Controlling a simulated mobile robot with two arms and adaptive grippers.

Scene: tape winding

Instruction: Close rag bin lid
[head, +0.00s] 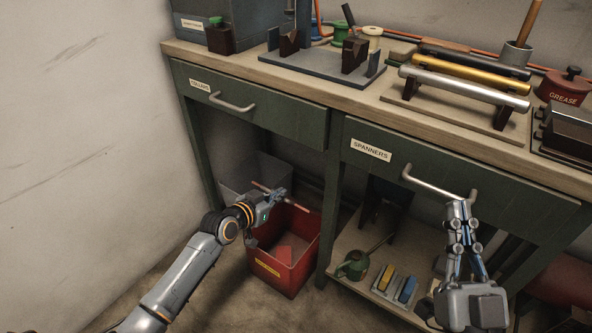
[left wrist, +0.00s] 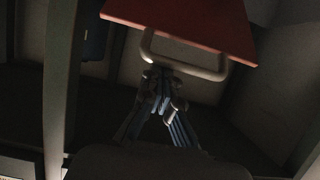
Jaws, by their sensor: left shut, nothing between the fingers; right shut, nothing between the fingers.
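The red rag bin (head: 287,262) stands on the floor under the bench, with its top open and a red rag-like piece (head: 288,252) inside. Its lid shows only as a thin edge (head: 300,207) above the bin's back in the head view. In the left wrist view the red lid (left wrist: 190,22) and its pale bar handle (left wrist: 200,70) are close ahead. My left gripper (head: 283,191) is shut and empty, its fingertips (left wrist: 162,82) at the handle; I cannot tell whether they touch. My right gripper (head: 458,207) is shut and empty near the spanners drawer handle (head: 438,186).
The bench's drawer fronts (head: 246,104) overhang the bin. A bench leg (head: 331,200) stands right of it, beside a lower shelf (head: 375,290) with an oil can (head: 353,266). A grey bin (head: 240,171) is behind. Floor in front is clear.

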